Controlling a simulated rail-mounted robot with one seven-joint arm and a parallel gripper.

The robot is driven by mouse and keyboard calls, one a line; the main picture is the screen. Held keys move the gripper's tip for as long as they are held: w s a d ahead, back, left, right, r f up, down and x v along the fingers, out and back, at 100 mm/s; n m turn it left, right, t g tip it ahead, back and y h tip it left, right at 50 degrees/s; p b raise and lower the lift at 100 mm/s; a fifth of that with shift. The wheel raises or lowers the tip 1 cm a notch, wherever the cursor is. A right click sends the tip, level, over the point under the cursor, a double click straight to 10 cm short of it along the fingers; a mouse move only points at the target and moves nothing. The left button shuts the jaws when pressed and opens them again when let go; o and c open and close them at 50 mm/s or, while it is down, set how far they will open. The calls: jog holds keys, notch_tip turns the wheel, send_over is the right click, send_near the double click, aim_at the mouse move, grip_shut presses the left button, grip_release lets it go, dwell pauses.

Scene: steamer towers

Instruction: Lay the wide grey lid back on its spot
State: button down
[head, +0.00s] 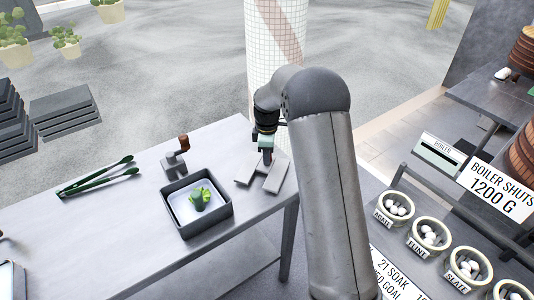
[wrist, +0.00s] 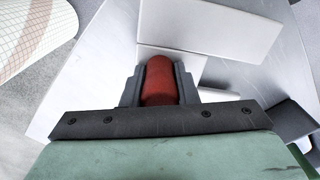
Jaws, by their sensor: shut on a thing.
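My gripper (head: 266,153) is above the right end of the grey table, pointing down. In the wrist view its two dark fingers (wrist: 160,85) are shut on a red rounded handle (wrist: 160,72). Pale grey flat plates lie at and beyond the handle; one (wrist: 215,25) shows at the top of the wrist view. In the head view the pale grey plates (head: 275,178) are just under the gripper. The handle seems to belong to the wide grey lid, but the join is hidden. I cannot tell whether the lid touches the table.
A dark square tray (head: 228,214) with a green vegetable (head: 202,197) stands left of the gripper. A small grey block with a brown handle (head: 182,145) and green tongs (head: 97,176) lie farther left. A tiled column (head: 275,60) rises behind. Labelled bowls (head: 393,207) stand at right.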

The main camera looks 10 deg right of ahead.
jog(key=shift+f+b, duration=0.35)
jog(key=shift+f, duration=0.2)
jog(key=c, duration=1.1)
grip_release()
jog(key=shift+o, duration=0.2)
notch_tip(320, 180, up, 18)
jog(key=b, duration=0.1)
jog(key=shift+f, duration=0.25)
